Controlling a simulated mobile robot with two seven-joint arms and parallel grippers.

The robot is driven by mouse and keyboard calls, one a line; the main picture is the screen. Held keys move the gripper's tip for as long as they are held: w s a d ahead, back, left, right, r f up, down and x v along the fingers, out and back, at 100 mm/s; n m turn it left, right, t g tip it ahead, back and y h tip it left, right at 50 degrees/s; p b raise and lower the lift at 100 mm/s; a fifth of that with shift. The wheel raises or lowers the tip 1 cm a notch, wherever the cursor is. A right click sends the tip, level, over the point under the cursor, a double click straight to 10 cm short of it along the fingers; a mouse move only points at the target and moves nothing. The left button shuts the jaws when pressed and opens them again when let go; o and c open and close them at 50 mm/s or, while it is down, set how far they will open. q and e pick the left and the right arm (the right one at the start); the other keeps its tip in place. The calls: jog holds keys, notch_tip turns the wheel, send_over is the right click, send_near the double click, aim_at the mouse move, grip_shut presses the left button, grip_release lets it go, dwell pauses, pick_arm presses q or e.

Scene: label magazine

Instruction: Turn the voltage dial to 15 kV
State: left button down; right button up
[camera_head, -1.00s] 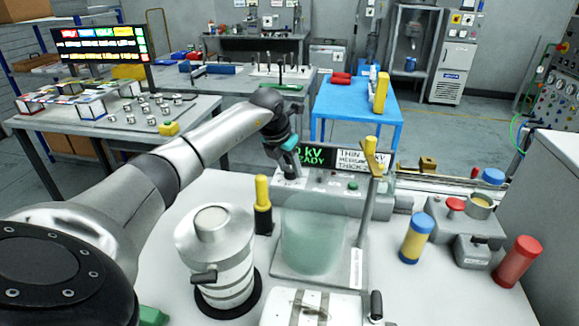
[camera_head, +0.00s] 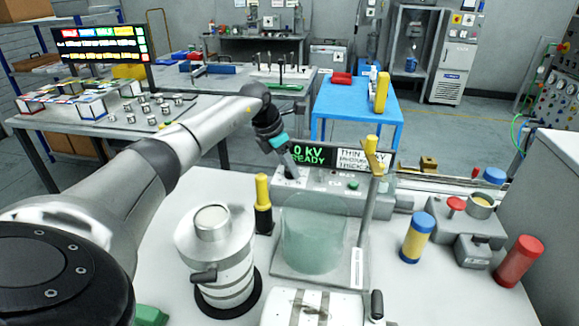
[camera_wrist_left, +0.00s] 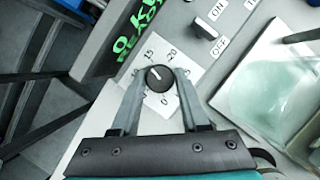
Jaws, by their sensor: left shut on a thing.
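The voltage dial (camera_wrist_left: 160,78) is a round black knob with a white pointer line on a pale number plate (camera_wrist_left: 178,104). Marks such as 15 and 20 show near its upper side in the left wrist view. The pointer slants to the upper left, towards the 15 side; its exact reading is hard to tell. My left gripper (camera_wrist_left: 158,80) has its two fingers on either side of the knob, shut on it. In the head view my left gripper (camera_head: 292,172) reaches down onto the control box and hides the dial. The display (camera_head: 308,154) reads 0 kV READY. My right gripper is not in view.
An ON/OFF switch (camera_wrist_left: 204,30) sits beside the dial plate. A clear greenish vessel (camera_head: 314,240) and a post with a yellow top (camera_head: 370,180) stand in front of the box. A yellow-topped black cylinder (camera_head: 263,205) and a metal canister (camera_head: 215,255) stand to the left.

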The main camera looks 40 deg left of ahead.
pick_arm(q)
jog(key=shift+m+h, duration=0.3)
jog(key=shift+m, duration=0.8)
jog(key=shift+b, duration=0.3)
jog(key=shift+c, duration=2.1)
grip_release()
jog(key=p+v, duration=0.2)
jog(key=v, duration=1.3)
jog(key=shift+w+a+r, duration=0.2)
jog(key=shift+r, duration=0.05)
